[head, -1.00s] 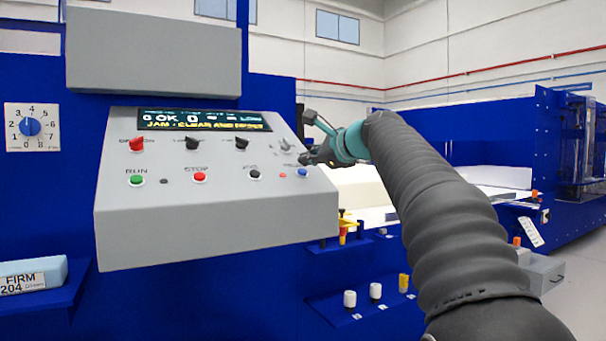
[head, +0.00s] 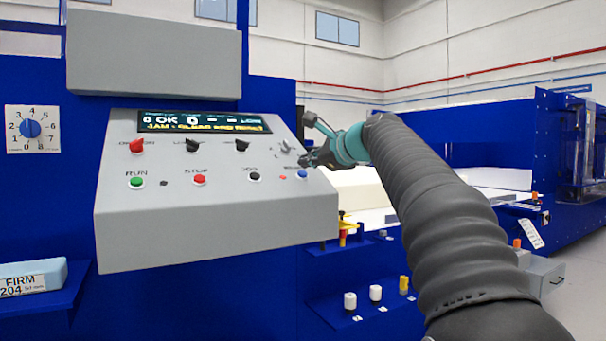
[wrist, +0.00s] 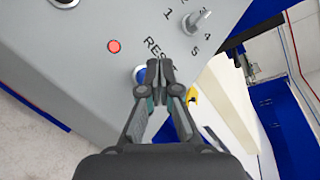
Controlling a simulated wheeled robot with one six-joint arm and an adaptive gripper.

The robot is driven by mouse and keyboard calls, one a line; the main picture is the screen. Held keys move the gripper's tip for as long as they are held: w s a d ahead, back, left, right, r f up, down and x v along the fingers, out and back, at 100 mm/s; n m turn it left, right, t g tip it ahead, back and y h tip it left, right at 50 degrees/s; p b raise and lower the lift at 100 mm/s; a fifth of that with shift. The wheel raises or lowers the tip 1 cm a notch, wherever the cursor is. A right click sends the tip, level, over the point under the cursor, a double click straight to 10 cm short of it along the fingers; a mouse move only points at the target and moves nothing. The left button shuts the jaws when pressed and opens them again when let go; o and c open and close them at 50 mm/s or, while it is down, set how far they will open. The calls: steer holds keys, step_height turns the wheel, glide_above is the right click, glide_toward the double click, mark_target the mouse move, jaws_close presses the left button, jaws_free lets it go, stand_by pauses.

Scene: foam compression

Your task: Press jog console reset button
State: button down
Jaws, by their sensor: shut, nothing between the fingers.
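The grey jog console (head: 220,225) stands at left centre in the head view, with a lit display (head: 200,122) whose lower line appears to read a jam and reset message. The blue reset button (head: 302,174) is at the console's right end. In the wrist view the reset button (wrist: 140,73) sits under the RESET label, partly hidden by my fingertips. My gripper (wrist: 158,75) is shut and empty, its tips overlapping the button's right side in that view. I cannot tell whether they touch it. In the head view my gripper (head: 308,160) is just above the button.
Close by are a red lamp (wrist: 114,46) and a selector switch (wrist: 200,18). Green (head: 136,181), red (head: 200,180) and black (head: 254,176) buttons line the console front. A blue shelf (head: 335,312) with white and yellow pegs is below right.

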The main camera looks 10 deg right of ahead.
steer(key=shift+f, duration=0.1)
stand_by(0.3)
steer(key=shift+w+a+f, duration=0.1)
steer(key=shift+w+f, duration=0.1)
steer(key=shift+f, duration=0.05)
steer(key=shift+w+f, duration=0.25)
steer(key=shift+f, duration=0.2)
stand_by(1.1)
steer(key=shift+r, duration=0.1)
steer(key=shift+s+r+p, duration=0.45)
steer(key=shift+r+p, duration=0.05)
steer(key=shift+r, duration=0.15)
steer(key=shift+r, duration=0.15)
steer(key=shift+s+d+r+p, duration=0.15)
steer(key=shift+s+r+p, duration=0.2)
steer(key=shift+r, duration=0.2)
steer(key=shift+s+d+r+p, duration=0.15)
steer(key=shift+s+r+p, duration=0.15)
steer(key=shift+r, duration=0.25)
steer(key=shift+s+d+r, duration=0.2)
steer(key=shift+s+r, duration=0.4)
steer(key=shift+r, duration=0.3)
